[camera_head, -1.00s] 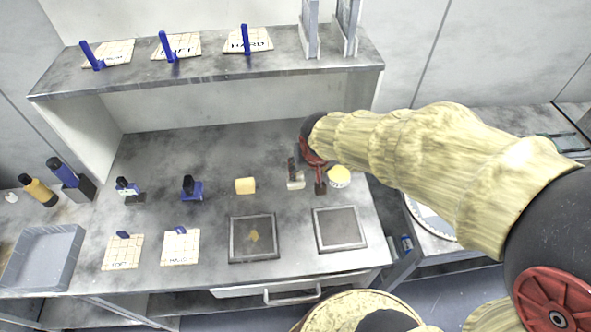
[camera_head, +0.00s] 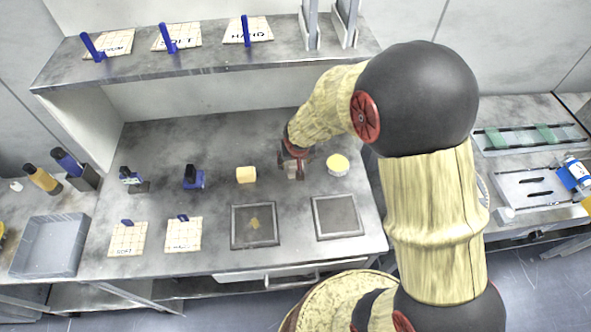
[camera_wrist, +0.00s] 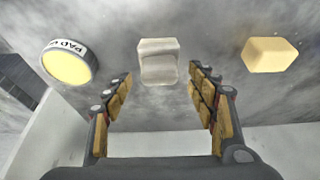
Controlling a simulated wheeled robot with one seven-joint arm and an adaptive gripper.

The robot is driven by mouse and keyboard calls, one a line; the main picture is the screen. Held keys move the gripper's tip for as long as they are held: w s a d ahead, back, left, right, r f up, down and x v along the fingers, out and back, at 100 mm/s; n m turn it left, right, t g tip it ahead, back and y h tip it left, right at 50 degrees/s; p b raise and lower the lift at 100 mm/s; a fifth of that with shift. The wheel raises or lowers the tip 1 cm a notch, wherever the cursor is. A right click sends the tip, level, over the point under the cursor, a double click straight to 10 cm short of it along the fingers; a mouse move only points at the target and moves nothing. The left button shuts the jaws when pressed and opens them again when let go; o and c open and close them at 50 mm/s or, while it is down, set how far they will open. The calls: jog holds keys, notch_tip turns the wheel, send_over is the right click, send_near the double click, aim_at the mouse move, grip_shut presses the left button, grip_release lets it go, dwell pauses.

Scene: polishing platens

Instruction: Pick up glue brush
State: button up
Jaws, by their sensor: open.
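A pale grey-white block-shaped piece, likely the glue brush (camera_wrist: 158,58), lies on the bench between and just beyond my fingertips in the wrist view. In the head view it is mostly hidden by my gripper (camera_head: 295,158), with only a pale part (camera_head: 291,173) showing. My gripper also shows in the wrist view (camera_wrist: 161,74); its two fingers are spread apart with nothing between their pads. I cannot make out a handle. A round pot with yellow contents and a "PAD" label (camera_wrist: 68,62) stands to its left in the wrist view, and to its right in the head view (camera_head: 338,165).
A yellow block (camera_head: 246,175) sits left of my gripper. Two dark square platens (camera_head: 254,241) (camera_head: 338,231) lie in front. Blue-black tools (camera_head: 193,178) stand further left. A shelf (camera_head: 200,67) overhangs the back of the bench.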

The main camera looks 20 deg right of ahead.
jog(key=shift+x, duration=0.95)
jog(key=shift+c, duration=0.6)
jog(key=c, duration=1.1)
jog(key=shift+c, duration=0.3)
jog(key=shift+r, duration=0.15)
